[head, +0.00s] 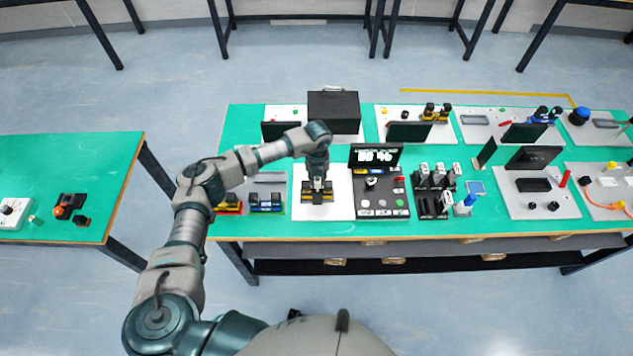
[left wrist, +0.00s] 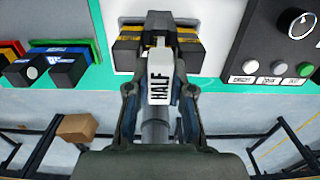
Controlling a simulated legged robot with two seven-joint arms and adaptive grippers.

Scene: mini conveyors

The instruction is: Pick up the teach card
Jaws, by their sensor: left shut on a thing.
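My left gripper (head: 317,184) is over the white plate (head: 338,209) on the green table. In the left wrist view, its two fingers (left wrist: 160,92) are shut on a pale grey card (left wrist: 159,72) marked "HALF". The card stands upright between the fingertips, in front of a black and yellow mini conveyor (left wrist: 130,48). I cannot tell whether the card touches the conveyor. In the head view the gripper hides the card. My right gripper is not in view.
A black rack (head: 430,204) with several white-topped cards stands to the right. A control panel (head: 382,208) with a knob and buttons is between. Small red and yellow (head: 229,204) and blue (head: 266,202) units sit left. A black box (head: 333,108) stands behind.

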